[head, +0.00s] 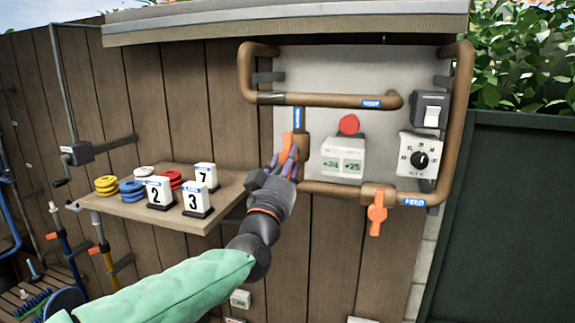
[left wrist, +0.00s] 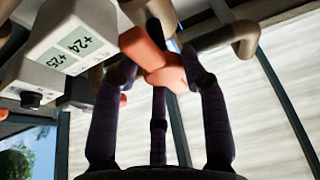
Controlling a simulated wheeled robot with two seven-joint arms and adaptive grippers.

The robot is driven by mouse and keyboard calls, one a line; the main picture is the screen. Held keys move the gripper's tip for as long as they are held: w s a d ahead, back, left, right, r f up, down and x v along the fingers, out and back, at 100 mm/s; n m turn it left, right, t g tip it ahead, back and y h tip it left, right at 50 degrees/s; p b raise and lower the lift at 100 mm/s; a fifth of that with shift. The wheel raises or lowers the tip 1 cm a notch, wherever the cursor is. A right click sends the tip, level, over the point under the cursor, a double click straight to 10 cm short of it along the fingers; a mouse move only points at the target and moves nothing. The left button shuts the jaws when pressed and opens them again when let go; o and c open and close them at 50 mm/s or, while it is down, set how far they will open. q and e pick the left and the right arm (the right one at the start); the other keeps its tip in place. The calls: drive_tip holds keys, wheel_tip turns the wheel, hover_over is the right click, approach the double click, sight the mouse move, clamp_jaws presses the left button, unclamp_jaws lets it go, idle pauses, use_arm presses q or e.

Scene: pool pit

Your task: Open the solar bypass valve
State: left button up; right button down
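Two orange valve handles show on the copper pipework in the head view; I cannot tell from the labels which is the bypass. One handle (head: 287,144) is on the short vertical pipe left of the display. The other handle (head: 377,212) hangs straight down from the lower pipe. My left gripper (head: 282,160) reaches up to the first handle. In the left wrist view, its dark fingers (left wrist: 159,82) stand apart on either side of that orange handle (left wrist: 150,55), close to it; firm contact cannot be made out. My right gripper is not in view.
A display box (head: 344,157) reads +24 and +25, with a red knob (head: 349,124) above it. A dial (head: 419,157) and a switch box (head: 430,110) are at the right. A wooden shelf (head: 228,196) holds rings and numbered blocks at the left.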

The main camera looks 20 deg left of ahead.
use_arm(q)
drive_tip(key=shift+o, duration=1.3)
drive_tip(key=shift+a+r, duration=0.15)
drive_tip(key=shift+r, duration=0.15)
drive_tip(key=shift+f, duration=0.1)
drive_tip(key=shift+s+f, duration=0.1)
drive_tip(key=v, duration=1.2)
